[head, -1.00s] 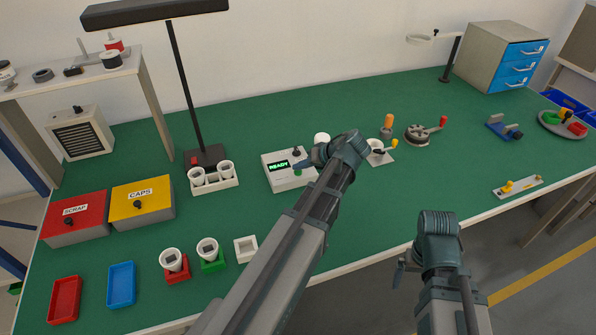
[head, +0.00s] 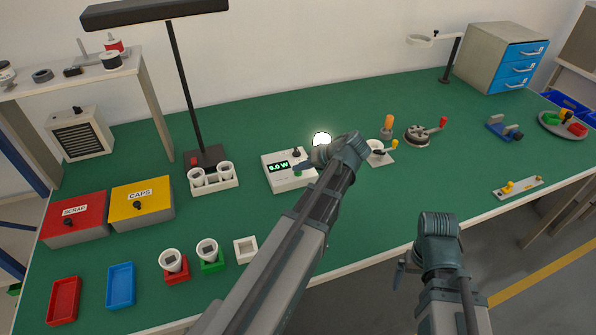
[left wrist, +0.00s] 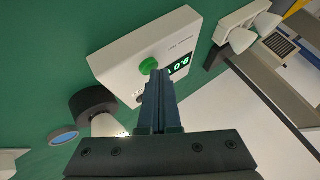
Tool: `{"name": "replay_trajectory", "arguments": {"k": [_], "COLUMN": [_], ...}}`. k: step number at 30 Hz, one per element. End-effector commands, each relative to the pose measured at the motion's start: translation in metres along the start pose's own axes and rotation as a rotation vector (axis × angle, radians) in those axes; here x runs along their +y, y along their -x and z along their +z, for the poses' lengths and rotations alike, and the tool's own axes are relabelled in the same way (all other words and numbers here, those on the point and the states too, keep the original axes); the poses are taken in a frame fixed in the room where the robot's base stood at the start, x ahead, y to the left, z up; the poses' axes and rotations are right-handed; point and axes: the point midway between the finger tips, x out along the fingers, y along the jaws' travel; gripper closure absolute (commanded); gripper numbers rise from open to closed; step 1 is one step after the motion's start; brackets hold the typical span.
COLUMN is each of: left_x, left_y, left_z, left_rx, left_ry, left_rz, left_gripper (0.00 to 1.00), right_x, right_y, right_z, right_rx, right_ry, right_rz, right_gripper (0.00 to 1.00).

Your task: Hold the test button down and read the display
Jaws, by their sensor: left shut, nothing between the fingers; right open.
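The white tester box (head: 280,180) stands mid-table, and its green display (head: 278,167) reads "9.0 W". A bulb (head: 321,139) glows white just behind my left gripper. My left gripper (head: 305,165) is shut and empty, with its tips at the green test button (head: 297,174). In the left wrist view the closed fingertips (left wrist: 155,76) meet the green button (left wrist: 148,66), and the display (left wrist: 180,66) is lit and upside down. My right gripper (head: 401,268) is open, off the table's front edge.
A lamp post with base (head: 207,157) and a white rack (head: 213,181) stand left of the tester. Red SCRAP (head: 75,219) and yellow CAPS (head: 142,204) boxes are further left. A crank device (head: 418,137) stands to the right.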

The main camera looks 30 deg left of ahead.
Motion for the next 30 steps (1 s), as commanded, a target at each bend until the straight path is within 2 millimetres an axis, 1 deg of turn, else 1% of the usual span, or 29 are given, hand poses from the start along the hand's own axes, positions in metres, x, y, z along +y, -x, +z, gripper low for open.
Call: {"name": "replay_trajectory", "arguments": {"k": [21, 26, 30], "left_x": [0.000, -0.003, -0.007], "left_y": [0.000, 0.004, 0.009], "left_z": [0.000, -0.003, -0.007], "left_rx": [0.000, 0.000, 0.000], "left_ry": [0.000, 0.000, 0.000], "left_rz": [0.000, 0.000, 0.000], "left_gripper": [1.00, 1.00, 1.00], "right_x": [0.000, 0.001, 0.001], "right_y": [0.000, 0.006, 0.013], "right_z": [0.000, 0.000, 0.001], "right_rx": [0.000, 0.000, 0.000], "right_ry": [0.000, 0.000, 0.000], "right_rz": [0.000, 0.000, 0.000], "right_gripper": [0.01, 0.01, 0.01]}}
